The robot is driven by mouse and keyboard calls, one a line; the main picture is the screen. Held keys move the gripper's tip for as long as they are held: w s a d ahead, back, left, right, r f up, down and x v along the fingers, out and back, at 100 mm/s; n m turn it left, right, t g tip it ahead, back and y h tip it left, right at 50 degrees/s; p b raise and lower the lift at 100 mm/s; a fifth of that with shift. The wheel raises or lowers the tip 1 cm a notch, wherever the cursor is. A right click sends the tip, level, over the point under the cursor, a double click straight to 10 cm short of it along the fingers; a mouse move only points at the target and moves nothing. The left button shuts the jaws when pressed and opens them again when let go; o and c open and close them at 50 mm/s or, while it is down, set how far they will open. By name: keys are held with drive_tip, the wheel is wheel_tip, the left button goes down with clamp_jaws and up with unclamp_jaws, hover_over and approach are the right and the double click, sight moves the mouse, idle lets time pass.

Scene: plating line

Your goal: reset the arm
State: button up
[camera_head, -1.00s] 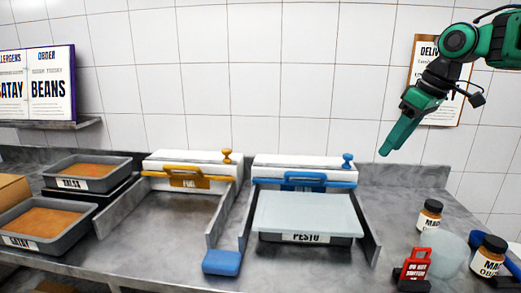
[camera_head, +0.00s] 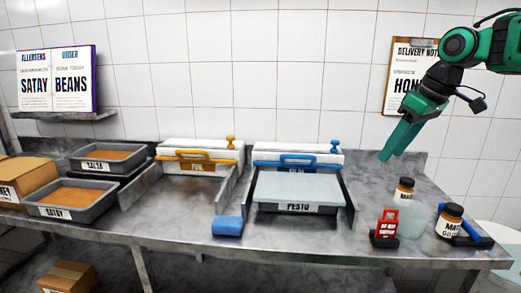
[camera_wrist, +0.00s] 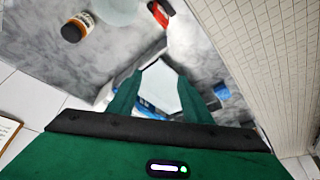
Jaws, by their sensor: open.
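My gripper (camera_head: 388,157) is green and hangs in the air at the upper right in the head view, in front of the tiled wall and above the counter. It touches nothing there. In the wrist view the two green fingers of my gripper (camera_wrist: 160,90) stand apart with nothing held between them. Beyond them lies the pale lid of the pesto tray (camera_wrist: 160,85), which also shows in the head view (camera_head: 298,188) between metal side rails.
The steel counter (camera_head: 180,225) holds a satay tray (camera_head: 62,212), a salsa tray (camera_head: 105,172), a blue sponge (camera_head: 227,226), a red sign (camera_head: 388,225) and two jars (camera_head: 449,222) (camera_head: 404,190). An order board (camera_head: 57,80) and a delivery note (camera_head: 403,75) are at the wall.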

drive_tip(key=s+d+f+m+g, duration=0.1)
drive_tip(key=s+d+f+m, duration=0.1)
drive_tip(key=s+f+m, duration=0.2)
drive_tip(key=s+d+f+m+g+h, duration=0.1)
drive_tip(key=s+d+f+m, duration=0.2)
drive_tip(key=s+f, duration=0.7)
drive_tip(key=s+d+f+m+g+h, duration=0.1)
drive_tip(key=s+f+m, duration=0.5)
drive_tip(key=s, duration=1.1)
drive_tip(key=shift+s+d+f+g, duration=0.4)
drive_tip(key=shift+d+f, duration=0.2)
drive_tip(key=shift+d, duration=0.15)
drive_tip(key=shift+w, duration=0.15)
drive_tip(key=shift+w+f+h, duration=0.2)
drive_tip(key=shift+w+h, duration=0.1)
drive_tip(key=shift+w, duration=0.2)
